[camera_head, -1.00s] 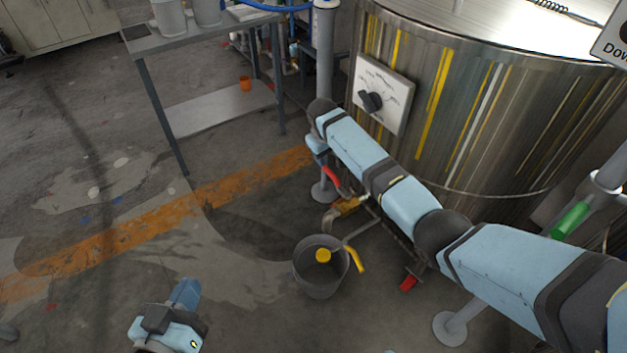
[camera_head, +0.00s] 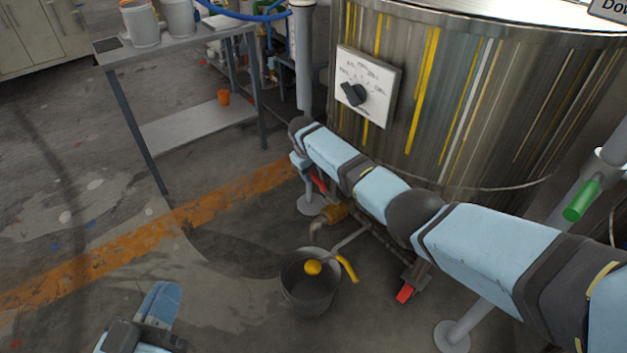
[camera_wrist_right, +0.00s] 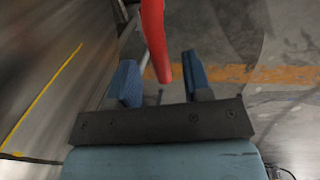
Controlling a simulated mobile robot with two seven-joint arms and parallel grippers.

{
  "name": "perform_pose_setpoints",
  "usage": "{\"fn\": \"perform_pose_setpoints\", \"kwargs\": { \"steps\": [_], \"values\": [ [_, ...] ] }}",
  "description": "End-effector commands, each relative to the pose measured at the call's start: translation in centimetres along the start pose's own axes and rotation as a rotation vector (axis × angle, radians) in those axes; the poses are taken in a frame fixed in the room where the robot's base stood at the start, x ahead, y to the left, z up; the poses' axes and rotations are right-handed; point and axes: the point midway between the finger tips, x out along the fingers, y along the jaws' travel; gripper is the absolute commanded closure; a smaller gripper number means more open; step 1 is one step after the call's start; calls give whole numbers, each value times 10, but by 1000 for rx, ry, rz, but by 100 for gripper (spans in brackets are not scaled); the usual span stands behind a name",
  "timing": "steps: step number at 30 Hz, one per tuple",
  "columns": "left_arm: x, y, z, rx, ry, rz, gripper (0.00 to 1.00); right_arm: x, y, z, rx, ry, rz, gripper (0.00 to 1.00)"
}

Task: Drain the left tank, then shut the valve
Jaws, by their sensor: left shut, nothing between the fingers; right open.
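A red handle (camera_head: 318,182) is just beside the valve, partly behind my right arm. A dark bucket (camera_head: 308,292) stands under the spout. My right gripper (camera_wrist_right: 165,78) is open in the right wrist view, with a red bar (camera_wrist_right: 155,40) reaching down between its fingers; contact cannot be told. My left gripper (camera_head: 162,302) is shut and empty, low on the left over the floor.
A white dial plate (camera_head: 365,85) is on the tank wall. A yellow handle (camera_head: 347,268) and yellow knob (camera_head: 313,268) are at the bucket. Another red handle (camera_head: 404,293) sits low at right. A grey table (camera_head: 190,40) with buckets stands at upper left. Floor at left is clear.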

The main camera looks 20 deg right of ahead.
Motion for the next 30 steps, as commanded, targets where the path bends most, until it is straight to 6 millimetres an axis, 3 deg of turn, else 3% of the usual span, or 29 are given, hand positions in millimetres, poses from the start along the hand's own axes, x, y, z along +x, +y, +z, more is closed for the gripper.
{"fn": "perform_pose_setpoints", "kwargs": {
  "steps": [4, 14, 20, 30],
  "values": [
    [0, -2, 10, -2, -31, 3, 100, 13, 0, 0, 0, -1, 0, 55],
    [0, -2, 12, -2, -41, 3, 100, 14, 0, 0, 0, 0, 0, 55],
    [0, -2, 11, -2, -40, 3, 100, 14, 0, 0, 0, 0, 0, 100],
    [1, 0, 2, 0, -25, 2, 100, 14, 6, 4, 0, 0, 0, 100]
  ]
}}
